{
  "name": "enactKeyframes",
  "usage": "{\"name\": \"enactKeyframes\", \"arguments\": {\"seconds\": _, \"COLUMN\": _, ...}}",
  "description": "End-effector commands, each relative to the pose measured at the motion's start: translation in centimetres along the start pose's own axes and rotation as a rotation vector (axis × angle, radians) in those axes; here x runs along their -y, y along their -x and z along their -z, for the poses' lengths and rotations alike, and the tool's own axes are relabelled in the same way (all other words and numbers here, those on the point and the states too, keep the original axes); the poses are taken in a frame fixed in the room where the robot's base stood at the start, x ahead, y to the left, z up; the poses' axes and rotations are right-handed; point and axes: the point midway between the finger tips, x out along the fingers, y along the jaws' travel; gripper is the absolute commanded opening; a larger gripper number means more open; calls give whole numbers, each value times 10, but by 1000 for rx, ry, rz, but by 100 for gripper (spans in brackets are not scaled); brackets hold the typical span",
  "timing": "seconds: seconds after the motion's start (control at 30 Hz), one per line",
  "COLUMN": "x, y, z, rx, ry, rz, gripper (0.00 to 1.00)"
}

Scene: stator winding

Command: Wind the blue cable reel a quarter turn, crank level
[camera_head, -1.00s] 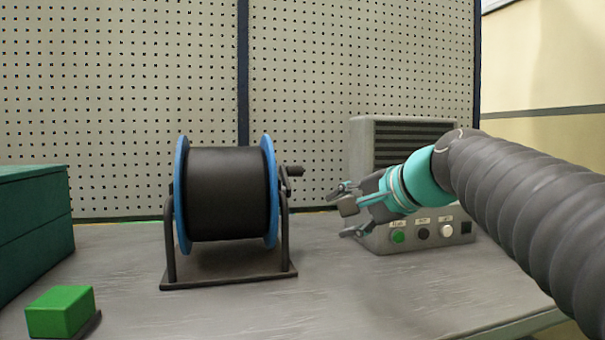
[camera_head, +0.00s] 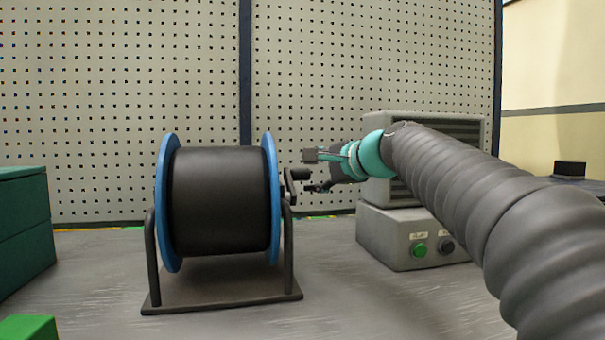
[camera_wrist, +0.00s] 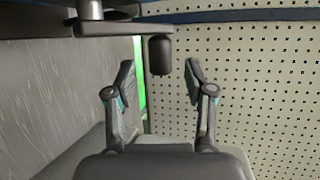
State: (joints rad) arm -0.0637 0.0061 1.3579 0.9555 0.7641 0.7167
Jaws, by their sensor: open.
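The cable reel (camera_head: 222,200) has blue side discs and a wide black winding, and stands on a dark frame. Its crank is on the right side, with a dark handle (camera_head: 298,174) that sticks out to the right near the upper part of the crank. My gripper (camera_head: 311,171) is open at the handle, its fingers above and below the handle's end. In the wrist view the handle (camera_wrist: 159,52) points toward me, its end between the two open fingertips (camera_wrist: 160,68), with gaps on both sides. No finger visibly touches it.
A grey control box (camera_head: 395,240) with a green button stands right of the reel, below my arm. A dark green case (camera_head: 22,225) and a green block (camera_head: 28,328) are at left. A pegboard wall closes the back.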

Motion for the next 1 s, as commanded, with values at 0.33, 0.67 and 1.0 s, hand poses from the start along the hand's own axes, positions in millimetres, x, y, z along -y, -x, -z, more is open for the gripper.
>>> {"name": "enactKeyframes", "arguments": {"seconds": 0.33, "x": 0, "y": -41, "z": -2, "rx": 2, "ry": 1, "rz": -1, "gripper": 54}}
{"name": "enactKeyframes", "arguments": {"seconds": 0.67, "x": 0, "y": -45, "z": -2, "rx": 1, "ry": 1, "rz": -1, "gripper": 54}}
{"name": "enactKeyframes", "arguments": {"seconds": 1.0, "x": 0, "y": -45, "z": -2, "rx": 1, "ry": 1, "rz": -1, "gripper": 0}}
